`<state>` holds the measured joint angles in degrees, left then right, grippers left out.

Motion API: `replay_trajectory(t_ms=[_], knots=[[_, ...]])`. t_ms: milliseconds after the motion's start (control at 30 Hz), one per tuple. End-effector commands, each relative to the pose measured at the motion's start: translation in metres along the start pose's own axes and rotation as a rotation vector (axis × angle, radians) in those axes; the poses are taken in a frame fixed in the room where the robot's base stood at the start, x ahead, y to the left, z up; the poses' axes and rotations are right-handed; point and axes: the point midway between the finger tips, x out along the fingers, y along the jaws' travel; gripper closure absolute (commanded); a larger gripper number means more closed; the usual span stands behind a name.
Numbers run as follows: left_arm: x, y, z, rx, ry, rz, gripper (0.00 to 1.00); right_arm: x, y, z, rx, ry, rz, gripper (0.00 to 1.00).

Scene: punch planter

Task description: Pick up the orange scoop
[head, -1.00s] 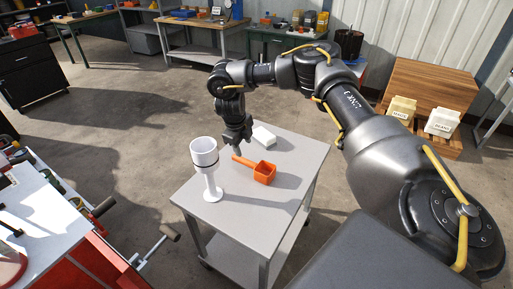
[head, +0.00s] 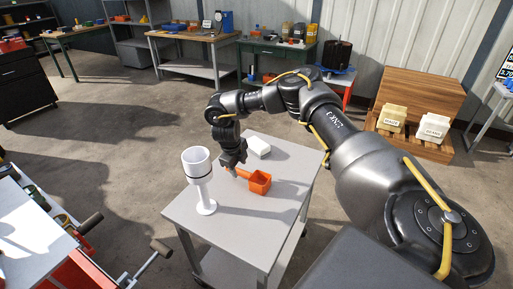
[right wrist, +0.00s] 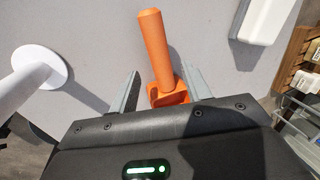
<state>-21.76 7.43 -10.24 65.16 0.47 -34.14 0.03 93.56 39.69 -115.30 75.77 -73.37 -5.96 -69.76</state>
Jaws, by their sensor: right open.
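The orange scoop (head: 260,182) lies on the grey cart top (head: 232,217), its handle pointing left toward my right gripper (head: 232,167). In the right wrist view, the scoop's handle (right wrist: 155,45) runs up the picture between the two fingers of my right gripper (right wrist: 161,72). The fingers are open, with a gap on each side of the handle. The scoop's cup is partly hidden behind the gripper body there. Whether the fingers are level with the handle is hard to tell. My left gripper is not in view.
A white cup-topped stand (head: 199,180) stands on the cart left of the scoop; it also shows in the right wrist view (right wrist: 38,68). A white block (head: 259,146) lies behind the scoop. A workbench (head: 30,235) is at the left.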

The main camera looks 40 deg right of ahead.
Motion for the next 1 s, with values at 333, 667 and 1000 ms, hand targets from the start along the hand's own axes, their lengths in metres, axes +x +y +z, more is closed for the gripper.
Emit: replay_trajectory(t_ms=[333,667,1000], knots=[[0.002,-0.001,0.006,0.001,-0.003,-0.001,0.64,0.045,-0.001,-0.001,0.0,0.004,0.0,0.52],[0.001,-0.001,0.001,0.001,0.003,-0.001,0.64,0.052,-0.001,0.0,-0.001,0.002,0.0,0.52],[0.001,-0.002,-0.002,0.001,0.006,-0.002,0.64,0.051,-0.001,0.0,-0.001,0.002,0.0,0.96]])
